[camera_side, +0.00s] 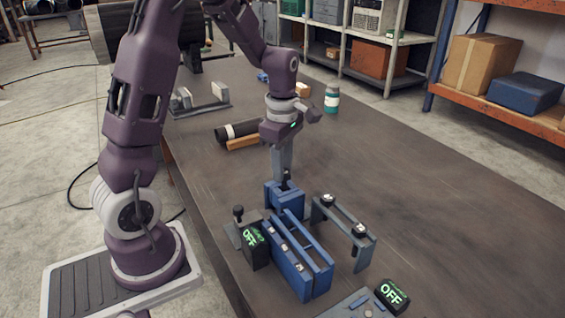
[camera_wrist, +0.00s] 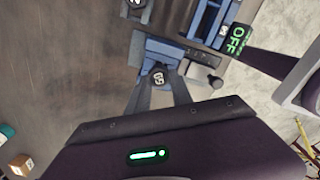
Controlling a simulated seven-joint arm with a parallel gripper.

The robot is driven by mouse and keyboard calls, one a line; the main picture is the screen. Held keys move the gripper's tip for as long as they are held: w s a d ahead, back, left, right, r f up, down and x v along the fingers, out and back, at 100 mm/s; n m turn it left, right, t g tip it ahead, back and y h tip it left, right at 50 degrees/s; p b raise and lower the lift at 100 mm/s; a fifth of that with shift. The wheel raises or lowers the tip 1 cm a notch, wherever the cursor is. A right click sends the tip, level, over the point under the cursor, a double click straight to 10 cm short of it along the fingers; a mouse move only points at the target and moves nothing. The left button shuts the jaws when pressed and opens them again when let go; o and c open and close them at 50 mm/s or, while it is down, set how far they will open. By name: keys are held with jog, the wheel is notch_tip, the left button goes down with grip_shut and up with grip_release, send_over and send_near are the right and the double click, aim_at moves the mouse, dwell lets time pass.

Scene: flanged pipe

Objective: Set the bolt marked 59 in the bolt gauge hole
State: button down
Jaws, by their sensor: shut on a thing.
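The bolt marked 59 (camera_wrist: 157,77) has a dark head with a white number tag; it sits between the fingertips of my gripper (camera_wrist: 160,87). In the side view my gripper (camera_side: 284,174) points straight down, shut on the bolt, directly over the blue bolt gauge block (camera_side: 284,197). The gauge block also shows in the wrist view (camera_wrist: 163,48), just beyond the bolt head. The bolt's dark head is at or just above the top of the block. Its shank and the gauge hole are hidden, so I cannot tell how deep it is.
A blue slotted rack (camera_side: 308,272) with tagged bolts stands in front of the gauge. A grey stand (camera_side: 345,233) with two tagged bolts is to its right. Two black OFF boxes (camera_side: 254,247) (camera_side: 392,296) and a dark knob (camera_side: 238,211) are close by. The table's right side is clear.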

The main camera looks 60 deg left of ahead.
jog(key=shift+f, duration=0.5)
jog(key=shift+f, duration=0.35)
jog(key=shift+f, duration=0.6)
dwell(0.3)
jog(key=c, duration=0.7)
grip_release()
jog(key=shift+o, duration=0.2)
jog(key=shift+r, duration=3.55)
